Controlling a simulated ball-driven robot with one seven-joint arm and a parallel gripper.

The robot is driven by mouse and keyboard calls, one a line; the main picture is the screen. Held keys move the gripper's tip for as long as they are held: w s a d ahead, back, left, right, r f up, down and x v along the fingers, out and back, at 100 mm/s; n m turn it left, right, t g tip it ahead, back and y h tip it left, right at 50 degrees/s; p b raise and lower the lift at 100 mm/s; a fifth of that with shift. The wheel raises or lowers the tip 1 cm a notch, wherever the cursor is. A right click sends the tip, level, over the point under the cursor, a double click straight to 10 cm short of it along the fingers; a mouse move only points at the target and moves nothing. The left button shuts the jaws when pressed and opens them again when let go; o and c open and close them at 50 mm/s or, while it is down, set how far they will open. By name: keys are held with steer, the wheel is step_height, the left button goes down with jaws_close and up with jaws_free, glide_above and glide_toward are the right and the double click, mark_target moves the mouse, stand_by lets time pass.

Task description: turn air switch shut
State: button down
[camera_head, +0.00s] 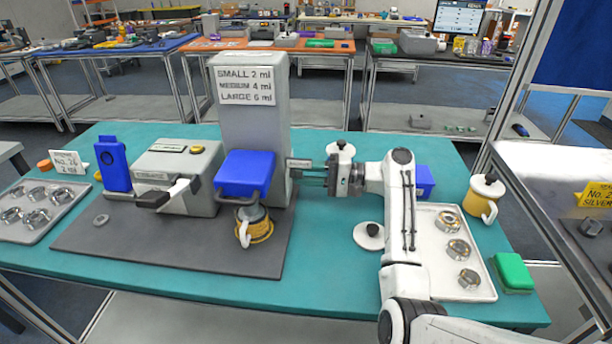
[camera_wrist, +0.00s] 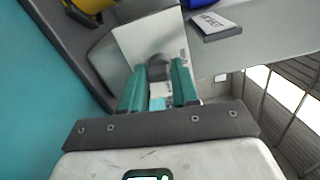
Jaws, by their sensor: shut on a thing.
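The grey dispensing machine (camera_head: 250,110) stands on a dark base mat, with a blue part and a size sign on it. My gripper (camera_head: 308,173) reaches in from the right against that side. In the wrist view its two green fingers (camera_wrist: 158,80) are shut on a dark grey rounded knob (camera_wrist: 157,66), which I take to be the air switch. The knob stands in front of a pale grey block face. In the head view my fingers hide the knob.
To the right are a white tray (camera_head: 430,280) with metal rings, a yellow mug (camera_head: 481,197) and a green block (camera_head: 513,271). Bare teal table lies in front of the mat.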

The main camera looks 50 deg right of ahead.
steer(key=shift+f, duration=0.1)
steer(key=c, duration=0.9)
jaws_free()
steer(key=shift+o, duration=0.2)
steer(key=b+v, duration=0.1)
steer(key=v, duration=0.9)
steer(key=shift+s+d, duration=0.25)
steer(key=shift+s, duration=0.1)
